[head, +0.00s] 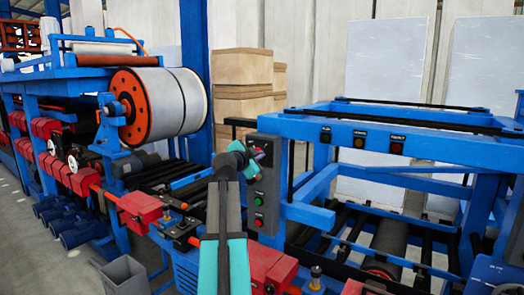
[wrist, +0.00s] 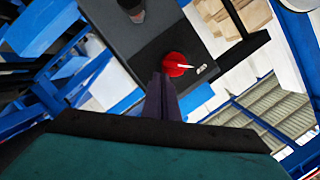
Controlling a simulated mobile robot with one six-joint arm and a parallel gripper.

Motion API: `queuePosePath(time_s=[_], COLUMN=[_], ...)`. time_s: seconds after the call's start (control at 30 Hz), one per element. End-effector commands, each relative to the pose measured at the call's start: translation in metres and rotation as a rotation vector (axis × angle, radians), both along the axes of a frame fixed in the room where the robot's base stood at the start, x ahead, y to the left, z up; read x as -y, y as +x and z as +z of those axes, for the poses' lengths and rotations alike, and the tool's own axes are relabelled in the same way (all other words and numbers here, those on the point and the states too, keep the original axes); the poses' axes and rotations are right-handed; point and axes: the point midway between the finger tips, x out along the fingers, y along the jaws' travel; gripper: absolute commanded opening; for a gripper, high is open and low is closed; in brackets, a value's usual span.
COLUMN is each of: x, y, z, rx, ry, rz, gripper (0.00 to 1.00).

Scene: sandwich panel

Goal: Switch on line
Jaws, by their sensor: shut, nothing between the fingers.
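A dark grey control panel (head: 269,203) stands upright on the blue machine frame, right of centre in the head view. A red rotary knob (wrist: 176,64) with a white pointer mark is on the panel face in the wrist view, with a small pale label beside it. My gripper (head: 257,155) is at the upper part of the panel and covers part of it. In the wrist view its dark fingers (wrist: 163,92) are together and empty, their tips just by the knob's lower edge. I cannot tell whether they touch it. Green and red buttons (head: 259,197) sit lower on the panel.
A blue frame (head: 430,150) with several small indicator units stands to the right of the panel. A large roll (head: 180,103) with an orange end and red machine units are at left. A grey bin (head: 125,275) stands at lower left. Stacked boxes (head: 241,88) are behind.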

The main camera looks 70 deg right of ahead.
Motion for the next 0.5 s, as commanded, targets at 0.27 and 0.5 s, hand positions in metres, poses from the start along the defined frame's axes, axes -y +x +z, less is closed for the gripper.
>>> queuePosePath(time_s=[0.27,0.5], x=[0.0008,0.0025], y=[0.004,0.0042], z=[-0.0041,-0.004], rx=[0.0,0.0], ry=[0.0,0.0], rz=[0.0,0.0], gripper=[0.0,0.0])
